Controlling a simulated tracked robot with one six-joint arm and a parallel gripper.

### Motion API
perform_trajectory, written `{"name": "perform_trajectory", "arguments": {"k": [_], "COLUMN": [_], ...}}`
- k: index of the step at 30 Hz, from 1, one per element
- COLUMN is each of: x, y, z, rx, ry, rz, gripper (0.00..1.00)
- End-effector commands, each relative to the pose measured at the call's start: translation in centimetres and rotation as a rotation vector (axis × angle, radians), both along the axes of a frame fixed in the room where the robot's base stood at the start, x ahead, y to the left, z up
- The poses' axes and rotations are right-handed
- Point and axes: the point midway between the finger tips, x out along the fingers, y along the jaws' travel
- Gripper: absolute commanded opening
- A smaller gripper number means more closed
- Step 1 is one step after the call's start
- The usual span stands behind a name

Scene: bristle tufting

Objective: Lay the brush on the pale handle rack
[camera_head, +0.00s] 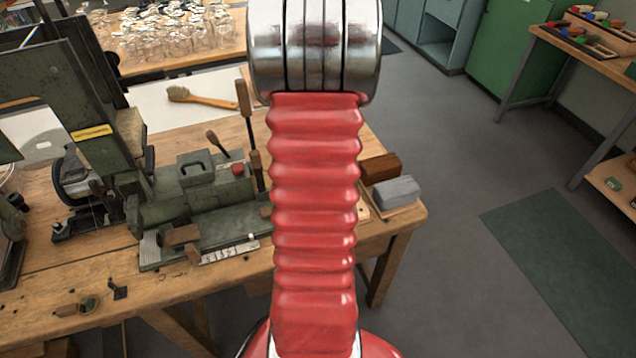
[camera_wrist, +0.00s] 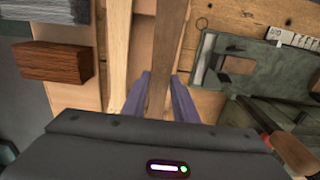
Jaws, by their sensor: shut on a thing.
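In the wrist view my gripper (camera_wrist: 161,78) is shut on a brown wooden handle (camera_wrist: 163,35), which runs up between its two purple fingers. I take this handle for the brush's; no bristles show, and its near end is hidden by my gripper body. Just left of it is a pale wooden bar (camera_wrist: 118,45), lying lengthwise beside it over a tan board. This looks like the pale handle rack, though I cannot tell whether the held handle touches it. In the head view my red arm hides the gripper and the held handle.
A reddish-brown block (camera_wrist: 55,62) and a grey block (camera_wrist: 62,9) lie left of the bar. A green machine (camera_head: 195,195) stands on the bench. Another brush (camera_head: 200,97) lies on a white sheet at the back.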

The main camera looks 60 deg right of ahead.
Motion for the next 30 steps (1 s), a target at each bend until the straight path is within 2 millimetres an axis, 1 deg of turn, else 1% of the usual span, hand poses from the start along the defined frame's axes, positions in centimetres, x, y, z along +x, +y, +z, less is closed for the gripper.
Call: {"name": "perform_trajectory", "arguments": {"k": [5,12,14,25,26,30], "x": [0.0,-0.1,-0.1,-0.1,-0.1,-0.1], "y": [0.0,0.0,0.0,0.0,0.0,-0.1], "z": [-0.3,-3.1,-3.5,-3.8,-3.9,-3.9], "rx": [0.001,0.003,0.002,0.0,0.0,0.0], "ry": [0.001,0.001,0.001,0.0,0.0,0.0], "rz": [-0.001,-0.001,-0.001,-0.002,-0.002,-0.003], "gripper": [0.02,0.02,0.02,0.02,0.27,0.37]}}
